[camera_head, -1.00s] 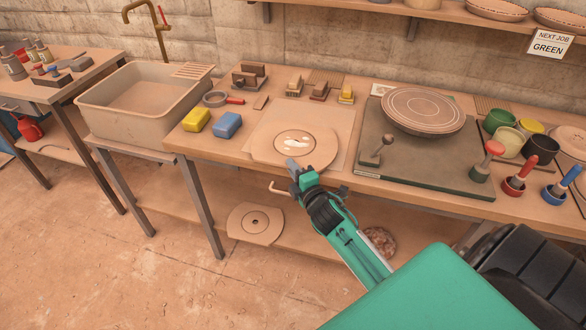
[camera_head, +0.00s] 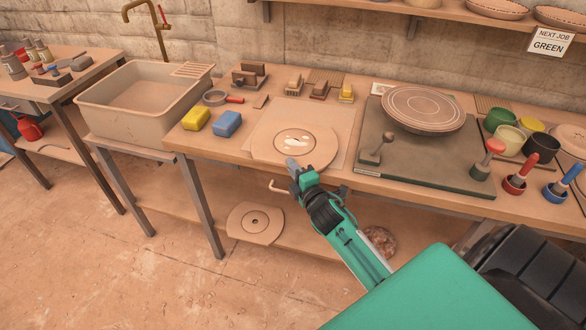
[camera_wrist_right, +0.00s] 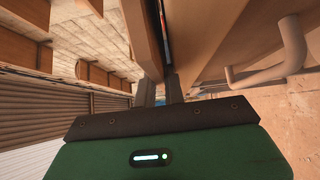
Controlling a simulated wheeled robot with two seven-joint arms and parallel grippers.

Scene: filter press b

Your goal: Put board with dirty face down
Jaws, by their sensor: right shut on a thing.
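The board (camera_head: 320,148) is a flat, round, light-wood disc near the front edge of the workbench. Its upper side shows a ringed centre with white smears (camera_head: 296,142), so the smeared face is up. My right gripper (camera_head: 291,164) reaches in from the front and is shut on the board's near edge. In the right wrist view the fingers (camera_wrist_right: 159,88) are close together, with the board (camera_wrist_right: 142,38) running edge-on away from them. Whether the board touches the pale sheet (camera_head: 343,122) under it I cannot tell. My left gripper is out of view.
Yellow (camera_head: 196,119) and blue (camera_head: 228,124) sponges lie left of the board, beside the sink (camera_head: 140,112). A dark green press base (camera_head: 425,165) with a round plate (camera_head: 423,108) stands to the right. A pipe-like hook (camera_head: 278,187) juts out below the bench edge.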

